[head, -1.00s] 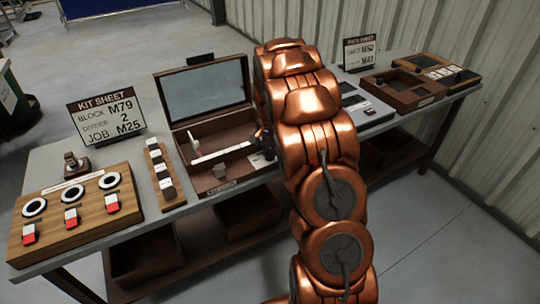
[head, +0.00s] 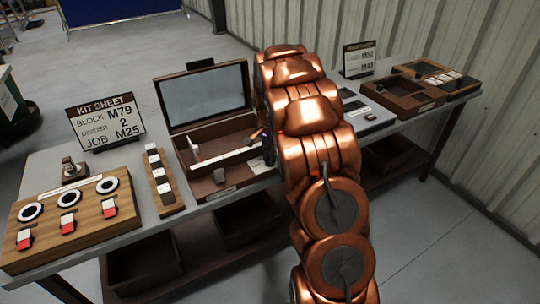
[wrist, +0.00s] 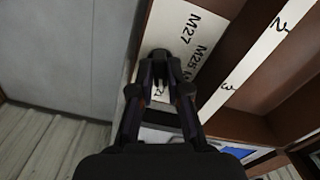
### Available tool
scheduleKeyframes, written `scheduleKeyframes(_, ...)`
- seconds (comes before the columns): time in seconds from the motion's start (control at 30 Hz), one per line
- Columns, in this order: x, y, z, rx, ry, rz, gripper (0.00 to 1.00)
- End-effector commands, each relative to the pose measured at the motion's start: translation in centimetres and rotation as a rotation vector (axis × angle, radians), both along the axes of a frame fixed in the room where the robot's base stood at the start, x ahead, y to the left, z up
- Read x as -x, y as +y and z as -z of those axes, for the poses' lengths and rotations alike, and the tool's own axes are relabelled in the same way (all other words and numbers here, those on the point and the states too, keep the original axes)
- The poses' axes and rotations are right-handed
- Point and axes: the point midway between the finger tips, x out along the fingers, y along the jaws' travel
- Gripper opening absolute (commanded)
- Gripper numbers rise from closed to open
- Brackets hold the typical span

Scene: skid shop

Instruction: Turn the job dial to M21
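The job dial's white scale plate (wrist: 187,28) shows in the wrist view, with M27, M25 and a third mark partly covered. A dark round knob (wrist: 160,54) sits at its left side, at my fingertips. My gripper (wrist: 161,75) points at the plate, its two dark fingers close together with a narrow gap between them. Whether they press on the knob, and where it points, I cannot tell. In the head view my arm hides most of the gripper beside the open kit box (head: 228,188). The kit sheet (head: 105,121) reads BLOCK M79, DIVIDER 2, JOB M25.
A white strip numbered 2 and 3 (wrist: 245,70) lies right of the plate. The box's raised lid (head: 204,97) stands behind. A wooden board with rings (head: 75,245) and a block rack (head: 172,207) are at left. Another sheet (head: 359,59) and trays (head: 402,94) are at right.

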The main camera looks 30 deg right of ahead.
Motion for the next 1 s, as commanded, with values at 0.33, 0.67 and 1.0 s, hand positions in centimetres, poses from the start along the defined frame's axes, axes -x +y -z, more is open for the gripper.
scheduleKeyframes(0.33, 0.0, 0.0, 0.0, 0.001, 0.000, -0.001, 0.40)
scheduleKeyframes(0.67, -0.1, 0.0, -1.3, 0.001, -0.003, -0.002, 0.40)
scheduleKeyframes(1.0, -0.1, 0.0, -7.7, 0.002, -0.005, -0.001, 0.40)
